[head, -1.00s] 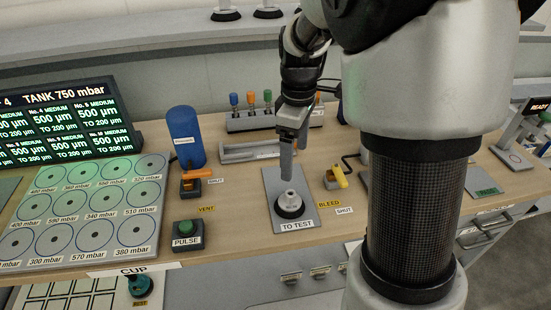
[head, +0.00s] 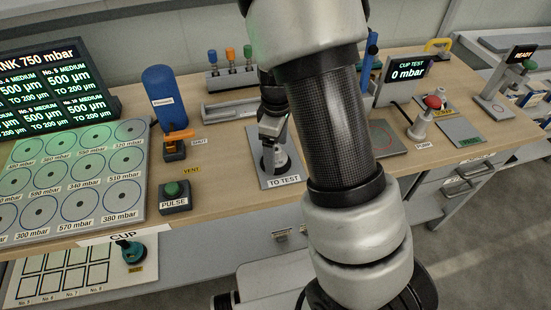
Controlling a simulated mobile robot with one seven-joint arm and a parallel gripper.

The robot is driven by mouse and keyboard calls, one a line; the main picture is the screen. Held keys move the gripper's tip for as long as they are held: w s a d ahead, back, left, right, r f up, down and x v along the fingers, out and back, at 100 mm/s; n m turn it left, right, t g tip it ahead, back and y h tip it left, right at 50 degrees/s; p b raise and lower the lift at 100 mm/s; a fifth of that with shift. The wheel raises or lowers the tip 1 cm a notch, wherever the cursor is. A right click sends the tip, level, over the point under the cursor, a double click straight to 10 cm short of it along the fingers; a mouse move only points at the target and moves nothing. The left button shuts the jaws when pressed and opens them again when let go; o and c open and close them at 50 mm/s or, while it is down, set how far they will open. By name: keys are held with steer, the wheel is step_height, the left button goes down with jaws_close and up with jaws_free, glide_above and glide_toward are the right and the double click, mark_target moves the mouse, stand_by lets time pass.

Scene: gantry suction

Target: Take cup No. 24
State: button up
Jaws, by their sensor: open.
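A suction cup (head: 281,167) with a dark round base stands on the grey TO TEST plate (head: 285,183) at the middle of the bench. No number can be read on it. My gripper (head: 271,158) is open and low over the plate, with its fingers at the cup's upper part. I cannot tell whether they touch the cup. The gripper and wrist hide much of the cup's metal top.
Left of the plate are a green PULSE button (head: 174,194), an orange-handled valve (head: 177,141) and a blue tank (head: 163,97). A board of marked circles (head: 75,180) lies further left. A CUP TEST display (head: 406,75) reading 0 mbar stands to the right.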

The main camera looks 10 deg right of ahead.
steer(key=shift+f, duration=0.6)
steer(key=c, duration=1.2)
